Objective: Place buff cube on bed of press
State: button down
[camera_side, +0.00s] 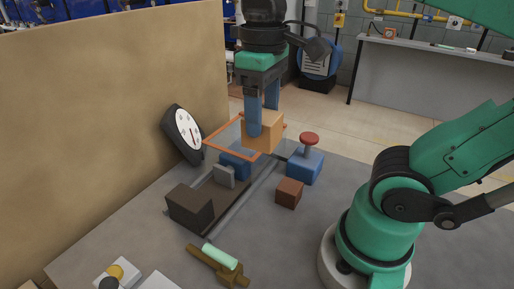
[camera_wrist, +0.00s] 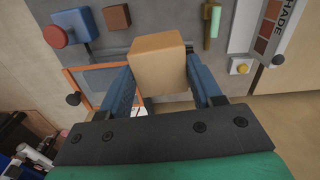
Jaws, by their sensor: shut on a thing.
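My gripper (camera_side: 262,120) is shut on the buff cube (camera_side: 265,136) and holds it up in the air. In the wrist view the buff cube (camera_wrist: 158,62) sits between the two blue fingers, a little tilted in the picture. The press is below and to the left of the cube in the side view: a dark brown block (camera_side: 189,208), a grey plate (camera_side: 223,176), a blue block (camera_side: 236,164) and rails. An orange-framed clear guard (camera_side: 222,133) stands over it, close to the cube. I cannot tell whether they touch. The bed is partly hidden.
A blue box with a red knob (camera_side: 305,166) and a red-brown cube (camera_side: 289,193) stand right of the press. A round gauge (camera_side: 184,134) stands behind it. A mint-handled tool (camera_side: 219,257) and a box with a yellow button (camera_side: 115,272) lie in front. A tan panel (camera_side: 110,120) bounds the left.

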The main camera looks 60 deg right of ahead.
jog(key=w+d+f+m, duration=0.1)
jog(key=w+f, duration=0.1)
jog(key=w, duration=0.5)
jog(key=w+f, duration=0.3)
jog(key=w, duration=0.5)
jog(key=shift+n, duration=0.5)
jog(key=s+r, duration=0.1)
jog(key=s, duration=0.4)
jog(key=s+r, duration=0.2)
jog(key=s, duration=0.3)
jog(key=s+a+r, duration=0.1)
jog(key=s+r, duration=0.1)
jog(key=s, duration=0.3)
jog(key=shift+s, duration=0.65)
jog(key=shift+f, duration=0.1)
notch_tip(320, 180, down, 20)
jog(key=shift+r, duration=0.25)
jog(key=shift+f, duration=0.1)
